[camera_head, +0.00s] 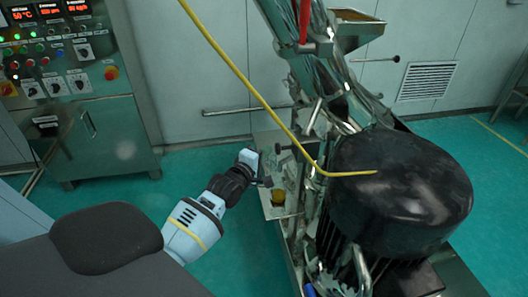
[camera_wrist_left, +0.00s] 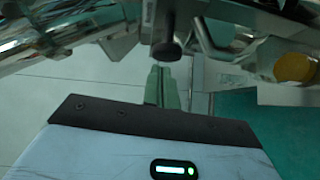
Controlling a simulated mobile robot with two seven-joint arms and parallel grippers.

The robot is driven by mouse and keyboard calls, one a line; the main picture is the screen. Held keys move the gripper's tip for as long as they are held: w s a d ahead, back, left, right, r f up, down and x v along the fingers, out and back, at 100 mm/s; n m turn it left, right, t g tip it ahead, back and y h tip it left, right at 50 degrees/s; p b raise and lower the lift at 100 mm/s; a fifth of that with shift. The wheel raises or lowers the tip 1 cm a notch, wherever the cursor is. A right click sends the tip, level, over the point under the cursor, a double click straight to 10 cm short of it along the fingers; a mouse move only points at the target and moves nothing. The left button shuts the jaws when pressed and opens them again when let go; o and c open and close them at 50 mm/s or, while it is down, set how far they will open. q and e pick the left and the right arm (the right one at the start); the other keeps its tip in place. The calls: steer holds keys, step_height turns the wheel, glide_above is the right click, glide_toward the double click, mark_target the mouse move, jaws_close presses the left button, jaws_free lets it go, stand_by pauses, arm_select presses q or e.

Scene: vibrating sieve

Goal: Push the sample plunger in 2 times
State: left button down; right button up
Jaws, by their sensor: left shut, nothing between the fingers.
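The sample plunger shows in the left wrist view as a dark round knob (camera_wrist_left: 167,50) on a metal rod. In the head view its small dark knob (camera_head: 279,148) sticks out of the machine's left side. My left gripper (camera_head: 262,168) is beside it, fingers pointing toward the machine. In the left wrist view the shut, empty fingers (camera_wrist_left: 163,72) are just in front of the knob. I cannot tell whether they touch it. My right gripper is not in view.
A cup with yellow content (camera_head: 278,197) stands on a small metal tray (camera_head: 276,211) below the plunger. A large black motor drum (camera_head: 400,185) and a yellow hose (camera_head: 250,85) are to the right and above. A control cabinet (camera_head: 100,140) stands at left. Green floor between is clear.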

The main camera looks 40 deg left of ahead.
arm_select(q)
steer(key=s, duration=1)
steer(key=shift+s+d+r, duration=0.2)
steer(key=shift+r, duration=0.05)
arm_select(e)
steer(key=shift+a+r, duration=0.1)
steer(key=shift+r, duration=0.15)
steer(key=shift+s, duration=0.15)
